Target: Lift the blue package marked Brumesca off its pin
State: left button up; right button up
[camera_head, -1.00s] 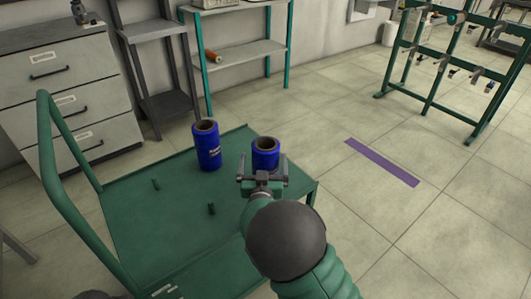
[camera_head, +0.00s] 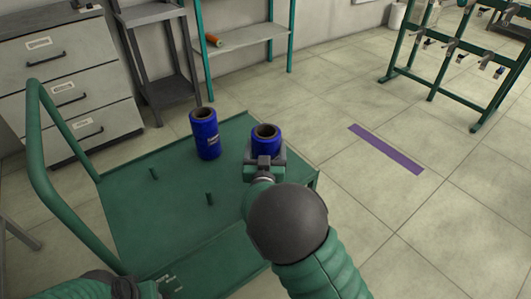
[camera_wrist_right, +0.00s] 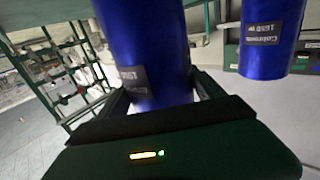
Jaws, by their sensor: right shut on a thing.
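Two blue packages with brown cores stand upright on the green cart. My right gripper (camera_head: 265,156) is shut around the near-right package (camera_head: 265,136), low on its side. In the right wrist view this package (camera_wrist_right: 143,45) stands between the fingers, its label turned and only partly readable, seemingly starting with "B". The other package (camera_head: 205,134) stands apart to the left; in the wrist view (camera_wrist_right: 270,32) its label seems to start with "Cal". The pin under the held package is hidden. My left arm shows only at the bottom left edge, without a clear gripper.
The green cart (camera_head: 150,215) has two bare pins (camera_head: 154,174), (camera_head: 209,199) and a tall handle (camera_head: 32,150) at its left. Drawers (camera_head: 65,85) and shelves stand behind. A green rack (camera_head: 440,65) stands far right. The floor right of the cart is clear, with a purple strip (camera_head: 385,149).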

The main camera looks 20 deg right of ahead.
jog(key=shift+a+f, duration=0.1)
jog(key=shift+a, duration=0.1)
jog(key=shift+r, duration=0.25)
notch_tip(320, 180, up, 10)
jog(key=p, duration=0.4)
jog(key=shift+f+p, duration=0.2)
jog(key=shift+p, duration=0.2)
jog(key=shift+f, duration=0.1)
